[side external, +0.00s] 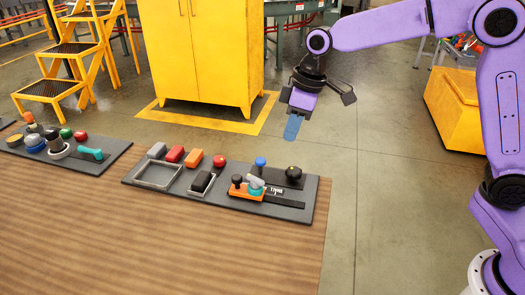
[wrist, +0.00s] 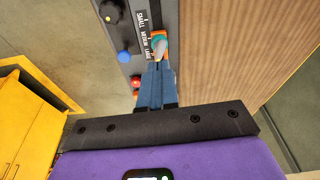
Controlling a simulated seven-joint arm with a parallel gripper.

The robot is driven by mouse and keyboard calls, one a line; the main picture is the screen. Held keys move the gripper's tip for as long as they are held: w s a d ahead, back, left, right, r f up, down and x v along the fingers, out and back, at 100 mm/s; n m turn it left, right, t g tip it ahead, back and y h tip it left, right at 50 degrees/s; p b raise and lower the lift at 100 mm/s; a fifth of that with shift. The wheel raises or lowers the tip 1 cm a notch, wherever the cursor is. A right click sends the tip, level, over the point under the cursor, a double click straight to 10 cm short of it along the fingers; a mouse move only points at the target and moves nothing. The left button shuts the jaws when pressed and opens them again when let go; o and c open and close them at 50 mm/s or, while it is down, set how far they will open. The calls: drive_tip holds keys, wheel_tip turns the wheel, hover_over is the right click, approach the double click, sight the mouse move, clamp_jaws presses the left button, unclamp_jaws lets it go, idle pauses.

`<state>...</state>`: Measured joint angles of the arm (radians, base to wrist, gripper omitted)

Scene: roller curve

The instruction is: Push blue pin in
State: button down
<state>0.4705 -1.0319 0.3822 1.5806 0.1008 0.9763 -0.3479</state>
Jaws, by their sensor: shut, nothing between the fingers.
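The blue pin (side external: 260,162) stands up from the right-hand dark panel (side external: 312,200), near its back edge. Its round blue top also shows in the wrist view (wrist: 123,57), just left of my fingertips. My gripper (side external: 291,136) is shut and empty. Its blue fingers hang above and behind the panel in the side view, apart from the pin. In the wrist view the closed fingertips (wrist: 156,65) cover part of the orange slider and panel below. How deep the pin sits cannot be told.
Around the pin are a black knob (side external: 293,171), an orange slider (side external: 243,193) with a teal and grey piece, a red button (side external: 219,161) and several coloured blocks. A second panel (side external: 95,163) lies left. The wooden tabletop (side external: 180,240) in front is clear.

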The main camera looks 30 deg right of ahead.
approach(263, 160)
drive_tip(key=shift+m+t, duration=0.3)
drive_tip(key=shift+m, duration=0.1)
drive_tip(key=x, duration=0.2)
drive_tip(key=a+x, duration=0.1)
drive_tip(key=x, duration=0.2)
drive_tip(key=shift+w, duration=0.2)
drive_tip(key=shift+f, duration=0.75)
drive_tip(key=shift+s+f, duration=0.1)
drive_tip(key=shift+f, duration=1.55)
drive_tip(key=shift+r, duration=0.1)
